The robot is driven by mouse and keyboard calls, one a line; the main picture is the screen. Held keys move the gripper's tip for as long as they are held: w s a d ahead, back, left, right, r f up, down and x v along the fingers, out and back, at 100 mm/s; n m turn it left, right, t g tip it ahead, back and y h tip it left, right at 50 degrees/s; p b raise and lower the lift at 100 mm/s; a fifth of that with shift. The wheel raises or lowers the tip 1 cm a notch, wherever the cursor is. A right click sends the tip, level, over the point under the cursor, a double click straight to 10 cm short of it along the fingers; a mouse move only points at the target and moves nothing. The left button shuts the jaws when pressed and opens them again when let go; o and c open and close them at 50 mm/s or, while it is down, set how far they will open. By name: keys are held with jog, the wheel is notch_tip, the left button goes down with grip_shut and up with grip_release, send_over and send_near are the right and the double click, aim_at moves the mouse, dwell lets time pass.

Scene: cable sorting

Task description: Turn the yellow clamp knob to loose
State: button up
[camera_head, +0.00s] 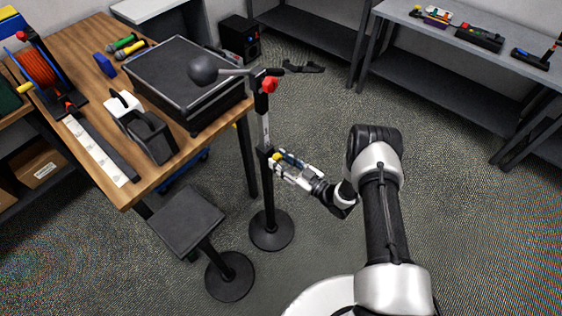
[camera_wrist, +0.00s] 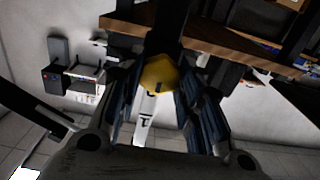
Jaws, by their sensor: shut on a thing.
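The yellow clamp knob (camera_head: 276,157) sits on the side of a black upright stand (camera_head: 267,190), partway up its column. In the wrist view the knob (camera_wrist: 159,74) shows between the two fingers, close to their tips. My gripper (camera_head: 280,162) reaches in from the right at the knob's height and is shut on the knob. In the wrist view my gripper (camera_wrist: 158,88) has one finger on each side of it. A white scale strip with dark marks (camera_wrist: 145,122) runs along the column. The knob's far side is hidden.
A red knob (camera_head: 270,84) and a boom with a dark ball (camera_head: 203,70) top the stand. A wooden table (camera_head: 190,145) with a black case (camera_head: 180,70) stands left. A stool (camera_head: 187,220) is near the stand base. Floor to the right is mostly open.

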jog(key=shift+n, duration=0.3)
jog(key=n+b, duration=0.1)
jog(key=n, duration=0.3)
jog(key=n+b, duration=0.1)
jog(key=n, duration=0.4)
jog(key=shift+n, duration=0.3)
jog(key=n+b, duration=0.1)
jog(key=n, duration=0.3)
jog(key=shift+n, duration=0.3)
jog(key=n+b, duration=0.1)
jog(key=n, duration=0.4)
jog(key=o, duration=1.1)
